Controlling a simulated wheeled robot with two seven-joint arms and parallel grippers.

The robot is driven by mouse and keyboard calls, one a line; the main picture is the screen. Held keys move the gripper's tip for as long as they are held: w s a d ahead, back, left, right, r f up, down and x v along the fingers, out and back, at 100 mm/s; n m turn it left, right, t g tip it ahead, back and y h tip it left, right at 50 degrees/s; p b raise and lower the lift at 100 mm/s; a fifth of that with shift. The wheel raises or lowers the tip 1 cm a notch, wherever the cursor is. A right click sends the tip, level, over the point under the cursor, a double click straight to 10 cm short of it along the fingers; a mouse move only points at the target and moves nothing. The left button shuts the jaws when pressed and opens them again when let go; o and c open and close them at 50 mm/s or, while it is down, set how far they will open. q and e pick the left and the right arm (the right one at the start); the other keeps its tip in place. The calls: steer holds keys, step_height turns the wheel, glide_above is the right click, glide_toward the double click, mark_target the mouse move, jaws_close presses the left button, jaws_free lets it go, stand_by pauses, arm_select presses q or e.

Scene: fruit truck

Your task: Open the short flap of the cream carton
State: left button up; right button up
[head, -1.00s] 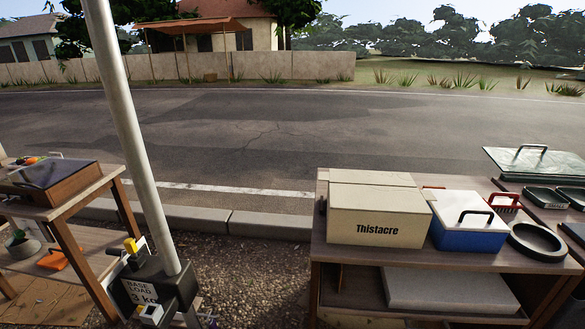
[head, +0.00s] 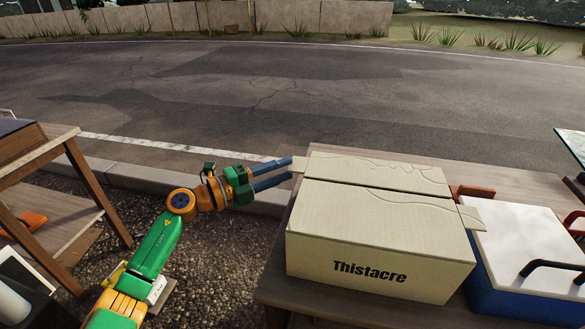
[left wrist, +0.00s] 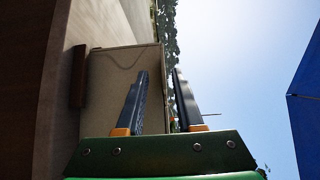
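The cream carton (head: 378,262), marked "Thistacre", stands on the wooden table with its two long top flaps lying closed. A small short flap (head: 299,165) sticks out at its left end, and another short flap (head: 470,216) shows at its right end. My left gripper (head: 291,169) reaches in from the left, its two dark blue fingers apart, with the tips at the left short flap. In the left wrist view the carton (left wrist: 112,78) lies beyond the spread fingers (left wrist: 158,78). I cannot tell whether they touch the flap. My right gripper is not in view.
A blue cooler (head: 515,290) with a white lid (head: 525,240) and black handle stands close at the carton's right. A brown object (head: 473,192) lies behind it. The table (head: 490,178) is bare behind the carton. Another wooden table (head: 70,145) stands at far left.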

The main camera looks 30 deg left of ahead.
arm_select(q)
steer(key=x, duration=0.2)
steer(key=shift+w+d+r, duration=0.1)
steer(key=shift+w+r, duration=0.05)
steer(key=shift+w, duration=0.15)
steer(key=shift+s+d+r, duration=0.2)
steer(key=shift+s+d, duration=0.05)
steer(key=shift+w+f, duration=0.1)
steer(key=shift+w, duration=0.1)
jaws_close()
steer(key=shift+f, duration=0.1)
stand_by(0.7)
